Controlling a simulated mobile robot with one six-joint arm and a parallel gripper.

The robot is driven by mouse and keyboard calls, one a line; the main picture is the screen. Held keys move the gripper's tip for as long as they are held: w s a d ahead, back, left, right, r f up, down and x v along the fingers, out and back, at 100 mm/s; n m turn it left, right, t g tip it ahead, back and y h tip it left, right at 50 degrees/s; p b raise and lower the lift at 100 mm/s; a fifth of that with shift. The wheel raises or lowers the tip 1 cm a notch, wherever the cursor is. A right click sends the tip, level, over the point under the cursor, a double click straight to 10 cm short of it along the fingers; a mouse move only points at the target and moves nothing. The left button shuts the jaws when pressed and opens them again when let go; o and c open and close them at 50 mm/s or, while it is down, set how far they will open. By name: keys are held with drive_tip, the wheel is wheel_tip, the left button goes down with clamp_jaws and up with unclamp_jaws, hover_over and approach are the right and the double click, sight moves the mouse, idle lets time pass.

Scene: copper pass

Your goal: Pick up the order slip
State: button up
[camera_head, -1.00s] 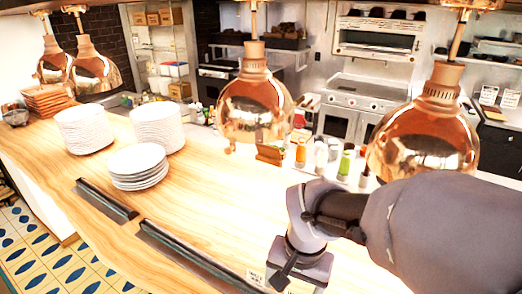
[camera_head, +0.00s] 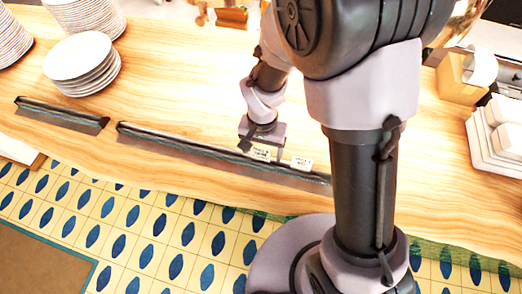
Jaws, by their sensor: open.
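Two small white order slips stand in the long dark slip rail (camera_head: 190,149) near the front edge of the wooden counter. One slip (camera_head: 261,154) is right at my gripper, and the other slip (camera_head: 302,163) is a little to its right. Their printing is too small to read. My gripper (camera_head: 259,146) points down at the rail just above and behind the left slip. It is open. Whether the slip lies between the fingers cannot be told from this view.
A shorter dark rail (camera_head: 62,115) lies to the left. Plate stacks (camera_head: 82,62) stand at the back left. White dishes (camera_head: 498,132) and a wooden holder (camera_head: 462,80) are at the right. The counter (camera_head: 170,80) is clear behind the rail. Patterned floor tiles (camera_head: 150,235) lie below the front edge.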

sight(260, 154)
drive_tip(key=f, duration=0.3)
drive_tip(key=shift+w+a+f, duration=0.2)
drive_tip(key=shift+w+a, duration=0.05)
drive_tip(key=shift+r, duration=0.1)
drive_tip(key=shift+s, duration=0.15)
drive_tip(key=shift+c, duration=0.5)
drive_tip(key=c, duration=1)
drive_tip(key=shift+r, duration=0.1)
